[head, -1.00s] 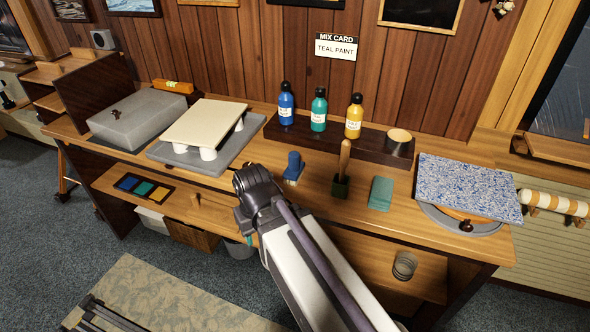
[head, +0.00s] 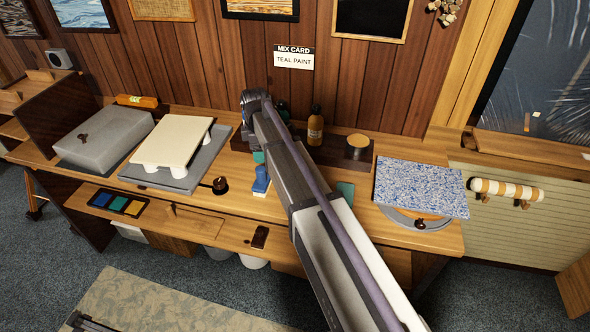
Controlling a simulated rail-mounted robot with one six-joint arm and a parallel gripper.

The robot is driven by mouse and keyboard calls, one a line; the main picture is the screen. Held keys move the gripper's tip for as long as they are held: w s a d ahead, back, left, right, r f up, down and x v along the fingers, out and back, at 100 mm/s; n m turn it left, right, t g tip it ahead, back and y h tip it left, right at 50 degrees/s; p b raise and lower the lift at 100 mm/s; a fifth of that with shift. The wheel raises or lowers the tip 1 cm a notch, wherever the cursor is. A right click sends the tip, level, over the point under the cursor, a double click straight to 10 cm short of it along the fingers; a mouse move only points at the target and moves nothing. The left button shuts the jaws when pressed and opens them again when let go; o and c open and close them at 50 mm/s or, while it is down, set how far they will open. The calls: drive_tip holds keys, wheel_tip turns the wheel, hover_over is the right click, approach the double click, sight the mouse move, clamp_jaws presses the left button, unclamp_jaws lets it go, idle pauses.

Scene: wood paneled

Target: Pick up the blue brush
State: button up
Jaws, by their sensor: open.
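The blue brush (head: 261,181), a short upright blue thing with a pale foot, stands near the front of the wooden bench. My arm crosses the middle of the view and its end hangs over the back of the bench. My gripper (head: 258,157) is mostly hidden behind the arm; only a small teal part, which looks like a fingertip, shows just above the brush in the picture. It is open. I cannot tell whether it touches the brush.
A teal block (head: 345,189) lies right of my arm, and a speckled board (head: 420,185) farther right. A cream board (head: 168,140) and grey box (head: 105,138) stand left.

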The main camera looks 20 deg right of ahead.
sight(260, 169)
drive_tip(key=shift+w+d+f+n, duration=0.1)
drive_tip(key=shift+d+n, duration=0.1)
drive_tip(key=shift+n, duration=0.4)
drive_tip(key=shift+d+f+n, duration=0.1)
drive_tip(key=shift+d+n, duration=0.1)
drive_tip(key=shift+n, duration=0.4)
drive_tip(key=shift+a+n, duration=0.15)
drive_tip(key=shift+n, duration=0.45)
drive_tip(key=shift+a, duration=0.25)
drive_tip(key=f+b, duration=1.1)
drive_tip(key=shift+a+f, duration=0.1)
drive_tip(key=shift+a, duration=0.15)
drive_tip(key=shift+r, duration=0.25)
drive_tip(key=c, duration=1.1)
